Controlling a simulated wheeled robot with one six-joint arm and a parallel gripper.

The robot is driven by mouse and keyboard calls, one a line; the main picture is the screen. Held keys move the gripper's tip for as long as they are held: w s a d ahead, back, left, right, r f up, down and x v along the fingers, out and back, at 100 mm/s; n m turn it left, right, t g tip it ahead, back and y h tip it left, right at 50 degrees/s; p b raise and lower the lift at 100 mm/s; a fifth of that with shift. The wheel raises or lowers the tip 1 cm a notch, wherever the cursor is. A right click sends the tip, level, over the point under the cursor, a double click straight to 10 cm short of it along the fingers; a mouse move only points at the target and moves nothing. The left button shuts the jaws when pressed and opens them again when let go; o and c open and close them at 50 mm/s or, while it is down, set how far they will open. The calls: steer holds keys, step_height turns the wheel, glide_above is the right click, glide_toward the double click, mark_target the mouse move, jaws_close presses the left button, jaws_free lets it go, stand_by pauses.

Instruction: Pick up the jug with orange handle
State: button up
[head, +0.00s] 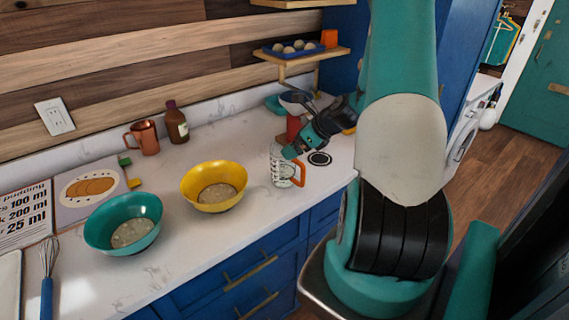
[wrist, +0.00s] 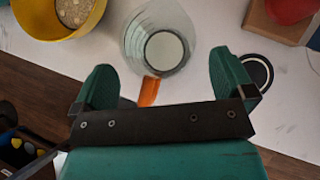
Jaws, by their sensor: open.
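The clear measuring jug (head: 281,166) with an orange handle (head: 299,174) stands on the white counter, right of the yellow bowl. In the wrist view the jug (wrist: 160,38) is seen from above, its orange handle (wrist: 149,91) pointing toward my gripper (wrist: 165,80). The two teal fingers are spread wide, one on each side of the handle, with nothing held between them. In the head view my gripper (head: 291,152) is at the jug's upper right. I cannot tell whether a finger touches the jug.
A yellow bowl (head: 213,205) and a teal bowl (head: 92,237) stand left of the jug. A black round disc (head: 319,159) lies to its right and a red object (head: 294,126) stands behind. A copper mug (head: 147,137) and brown bottle (head: 176,123) stand at the back.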

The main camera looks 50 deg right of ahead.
steer(key=shift+p+x, duration=1.25)
steer(key=shift+x, duration=1.45)
steer(key=shift+a, duration=0.15)
steer(key=c, duration=1.1)
steer(key=shift+c, duration=0.2)
step_height(320, 180, up, 20)
steer(key=b, duration=0.3)
